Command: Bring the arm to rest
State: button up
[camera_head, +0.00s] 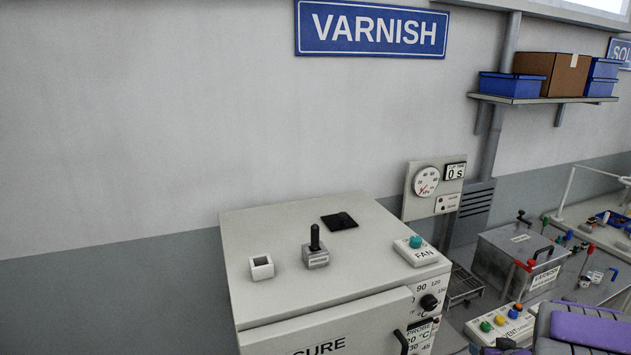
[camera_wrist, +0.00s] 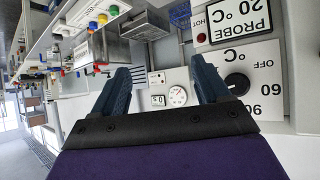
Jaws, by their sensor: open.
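My gripper (camera_wrist: 163,92) shows in the wrist view with its two dark blue fingers spread wide apart. Nothing is between the fingers. Behind the gap stand a round gauge and a small timer display, well beyond the fingertips. In the head view, a grey and purple part of my arm (camera_head: 590,330) shows at the lower right corner.
A varnish tank (camera_head: 515,255) and a button panel (camera_head: 500,322) are at the right. A shelf (camera_head: 540,99) hangs above.

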jog(key=s+a+g+b, duration=0.6)
jog(key=s+a, duration=0.9)
jog(key=s, duration=0.3)
jog(key=s+a+n+g+y+b, duration=0.1)
jog(key=s+a+g+b, duration=0.5)
jog(key=s+a, duration=0.9)
jog(key=s, duration=0.4)
jog(key=shift+s+y, duration=0.15)
jog(key=shift+y, duration=0.15)
